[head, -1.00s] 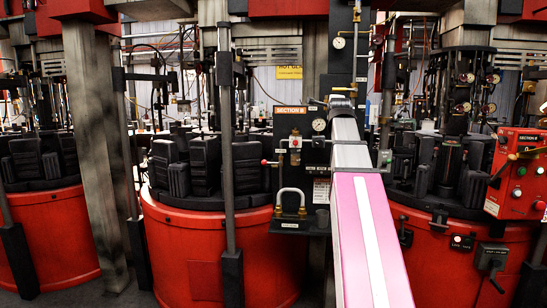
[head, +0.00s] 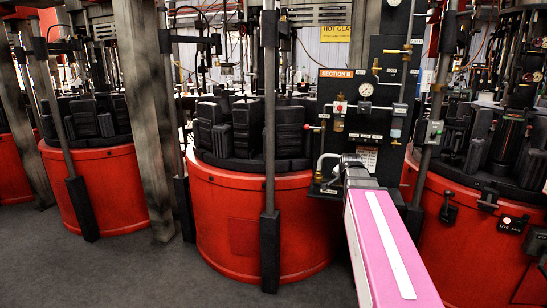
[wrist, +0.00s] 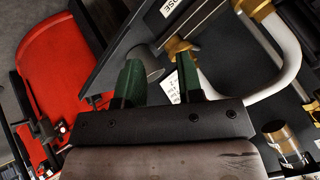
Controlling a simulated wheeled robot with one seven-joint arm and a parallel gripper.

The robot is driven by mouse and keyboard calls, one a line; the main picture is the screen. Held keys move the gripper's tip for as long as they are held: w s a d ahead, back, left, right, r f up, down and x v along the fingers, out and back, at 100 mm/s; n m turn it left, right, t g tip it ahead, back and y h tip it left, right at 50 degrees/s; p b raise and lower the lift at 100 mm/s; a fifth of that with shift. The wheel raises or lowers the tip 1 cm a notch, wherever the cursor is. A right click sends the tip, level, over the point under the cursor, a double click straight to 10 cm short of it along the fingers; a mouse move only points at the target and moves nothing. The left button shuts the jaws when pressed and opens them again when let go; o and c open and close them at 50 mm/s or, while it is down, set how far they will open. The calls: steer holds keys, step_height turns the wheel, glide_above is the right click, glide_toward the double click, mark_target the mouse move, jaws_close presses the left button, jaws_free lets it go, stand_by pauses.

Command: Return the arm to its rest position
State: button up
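My arm (head: 385,240), pink with a white stripe, reaches from the lower right of the head view toward the Section B panel (head: 350,120). Its far end overlaps the lower part of that panel, and my gripper is hidden there. In the wrist view my gripper (wrist: 159,80) shows two dark green fingers standing apart. No object is held between them. A dark panel with a white curved pipe handle (wrist: 292,62) lies beyond and to the right of the fingers. I cannot tell how close the fingertips are to the panel.
A red round mould machine (head: 225,215) with black blocks on top stands left of my arm. Another red machine (head: 440,230) stands to the right. Upright posts (head: 270,130) stand before the machines. Clear dark floor (head: 90,275) lies at the lower left.

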steer(key=s+a+f+n+g, duration=0.4)
steer(key=s+f, duration=0.6)
steer(key=f, duration=0.3)
steer(key=s+a+f+n+g+y, duration=0.1)
steer(key=s+a+f+n+g, duration=0.3)
steer(key=s+f, duration=0.7)
steer(key=shift+a+f+n, duration=0.8)
steer(key=shift+f+n, duration=0.15)
steer(key=shift+n, duration=0.15)
